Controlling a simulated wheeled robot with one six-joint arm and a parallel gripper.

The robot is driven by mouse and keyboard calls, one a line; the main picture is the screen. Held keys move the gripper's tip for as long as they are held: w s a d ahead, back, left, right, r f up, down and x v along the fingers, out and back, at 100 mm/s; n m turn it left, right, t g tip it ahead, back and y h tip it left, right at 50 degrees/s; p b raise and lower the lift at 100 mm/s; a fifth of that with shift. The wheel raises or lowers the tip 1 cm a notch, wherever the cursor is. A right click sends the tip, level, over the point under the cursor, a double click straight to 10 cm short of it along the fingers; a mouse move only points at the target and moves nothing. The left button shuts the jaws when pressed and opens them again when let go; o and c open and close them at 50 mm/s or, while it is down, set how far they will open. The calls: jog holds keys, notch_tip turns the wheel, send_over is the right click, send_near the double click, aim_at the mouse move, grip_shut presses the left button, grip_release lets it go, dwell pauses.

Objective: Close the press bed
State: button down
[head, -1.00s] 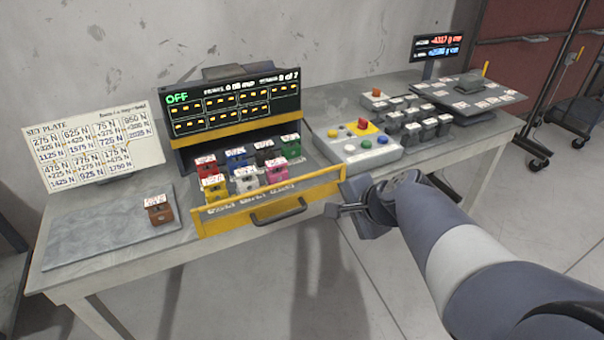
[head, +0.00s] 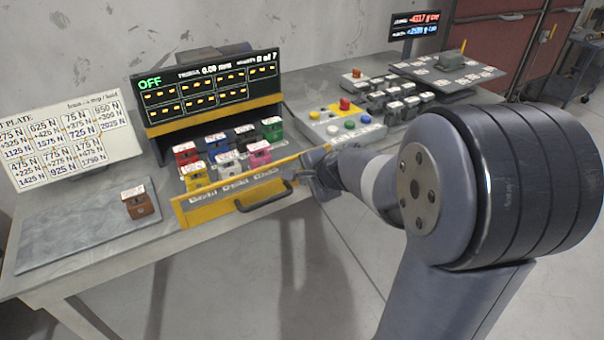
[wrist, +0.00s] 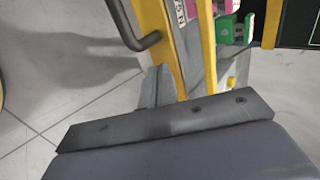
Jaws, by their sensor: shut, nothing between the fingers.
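The press bed (head: 195,211) is a yellow-fronted drawer with a dark bar handle (head: 264,197). It stands pulled out from under the display, with several coloured blocks inside, including a pink one (head: 258,155). My gripper (head: 314,172) is shut and empty at the right end of the drawer front. In the wrist view its grey fingers (wrist: 155,88) reach the yellow front (wrist: 172,50), close to the handle (wrist: 142,42). I cannot tell whether they touch the front. My forearm hides part of the gripper in the head view.
The display (head: 215,90) reads OFF. A button panel (head: 342,122) and several grey blocks are to the right of the drawer. A brown block (head: 140,206) sits on a grey slab (head: 85,235) at the left. The floor in front of the bench is clear.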

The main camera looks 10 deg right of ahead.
jog(key=shift+w+a, duration=0.25)
jog(key=shift+w, duration=0.5)
